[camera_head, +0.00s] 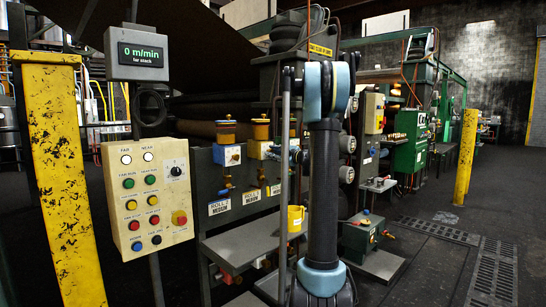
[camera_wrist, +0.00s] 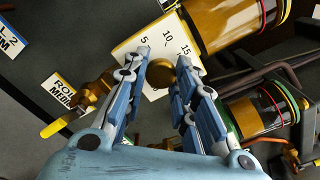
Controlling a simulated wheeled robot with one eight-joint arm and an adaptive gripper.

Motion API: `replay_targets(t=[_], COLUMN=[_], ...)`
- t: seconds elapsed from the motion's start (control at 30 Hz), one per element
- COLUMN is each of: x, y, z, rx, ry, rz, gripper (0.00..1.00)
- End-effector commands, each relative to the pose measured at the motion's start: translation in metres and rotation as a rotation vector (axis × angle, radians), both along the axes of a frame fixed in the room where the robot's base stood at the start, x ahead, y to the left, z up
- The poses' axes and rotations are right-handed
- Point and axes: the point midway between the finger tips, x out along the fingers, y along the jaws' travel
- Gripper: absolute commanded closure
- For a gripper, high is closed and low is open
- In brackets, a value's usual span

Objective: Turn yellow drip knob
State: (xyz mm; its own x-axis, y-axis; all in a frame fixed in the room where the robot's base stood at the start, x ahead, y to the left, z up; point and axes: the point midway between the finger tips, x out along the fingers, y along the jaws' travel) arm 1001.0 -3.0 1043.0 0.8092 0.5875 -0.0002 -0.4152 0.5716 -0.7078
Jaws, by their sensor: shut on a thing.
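In the wrist view a round brass-yellow knob (camera_wrist: 149,75) sits on a cream dial plate (camera_wrist: 128,50) marked 5, 10 and 15. My gripper (camera_wrist: 162,66) has its blue padded fingers on either side of the knob and is shut on it. The right finger's contact is hard to make out. An amber oil cup (camera_wrist: 222,22) adjoins the plate. In the head view my arm hides this knob and most of my gripper.
Another amber cup (camera_wrist: 255,114) and dark pipes lie close on the right in the wrist view. A yellow lever (camera_wrist: 54,128) is at lower left. In the head view a control panel (camera_head: 148,200) and yellow post (camera_head: 62,180) stand left; floor at far right is clear.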

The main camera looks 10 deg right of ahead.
Motion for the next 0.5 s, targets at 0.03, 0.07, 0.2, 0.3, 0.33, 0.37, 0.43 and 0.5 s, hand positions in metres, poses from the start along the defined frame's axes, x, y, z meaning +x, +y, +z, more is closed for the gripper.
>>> replay_targets(t=[0.03, 0.07, 0.2, 0.3, 0.33, 0.37, 0.43, 0.5], x=[-0.0007, -0.0008, -0.0009, -0.0008, -0.0008, -0.0007, -0.0006, -0.0005], y=[0.0007, 0.0007, 0.0007, 0.0006, 0.0006, 0.0005, 0.0005, 0.0004], z=[-0.0007, -0.0008, -0.0008, -0.0007, -0.0006, -0.0007, -0.0006, -0.0005], rx=[-0.002, -0.001, -0.001, -0.001, -0.001, 0.0, 0.0, 0.0], ry=[0.001, 0.001, 0.001, 0.001, 0.001, 0.002, 0.001, 0.001], rz=[0.001, 0.001, 0.001, 0.001, 0.001, 0.001, 0.001, 0.001], gripper=[0.99, 0.99, 0.66, 0.54, 0.54, 0.54, 0.54, 0.54])
